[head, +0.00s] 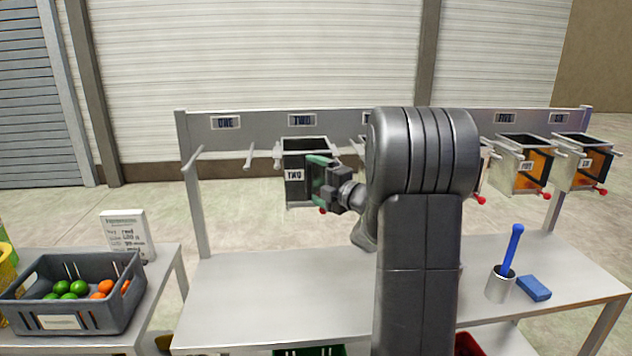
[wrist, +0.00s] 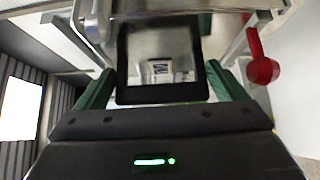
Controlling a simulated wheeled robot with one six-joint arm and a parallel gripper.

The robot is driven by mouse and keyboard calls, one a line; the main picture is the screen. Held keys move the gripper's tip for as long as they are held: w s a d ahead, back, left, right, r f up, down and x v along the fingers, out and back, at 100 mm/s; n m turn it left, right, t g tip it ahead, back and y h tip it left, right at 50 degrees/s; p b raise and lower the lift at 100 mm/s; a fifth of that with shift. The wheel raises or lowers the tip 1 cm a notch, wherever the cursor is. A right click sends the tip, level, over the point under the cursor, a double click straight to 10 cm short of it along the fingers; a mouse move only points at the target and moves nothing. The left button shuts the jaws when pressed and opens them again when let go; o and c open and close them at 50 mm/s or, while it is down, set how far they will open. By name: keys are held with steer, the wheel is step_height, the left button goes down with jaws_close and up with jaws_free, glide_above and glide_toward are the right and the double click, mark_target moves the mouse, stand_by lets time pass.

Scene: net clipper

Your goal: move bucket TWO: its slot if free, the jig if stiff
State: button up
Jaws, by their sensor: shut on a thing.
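Bucket TWO (head: 293,192) is a metal, open-topped box with a TWO tag on its front. It is upright below the TWO plate (head: 302,120) on the rack; I cannot tell whether it rests on its rails. My gripper (head: 318,176), with green fingers, is shut on its right side in the head view. In the wrist view the fingers (wrist: 160,92) stand either side of a dark-framed part of the bucket (wrist: 160,96). A red knob (wrist: 262,68) shows at right there. I cannot make out a jig.
Buckets FIVE (head: 521,150) and SIX (head: 578,148) hang at right; my arm hides the middle slots. Slot ONE's rails (head: 192,160) look empty. The bench (head: 270,285) is mostly clear, with a brush cup (head: 500,286) and blue sponge (head: 534,288) at right. A fruit crate (head: 118,312) and card (head: 126,236) stand left.

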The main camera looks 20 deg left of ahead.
steer(key=shift+r, duration=0.1)
steer(key=o, duration=1.2)
steer(key=shift+d, duration=0.15)
steer(key=b+v, duration=0.3)
steer(key=v, duration=1)
steer(key=shift+s+d, duration=0.2)
steer(key=shift+d, duration=0.05)
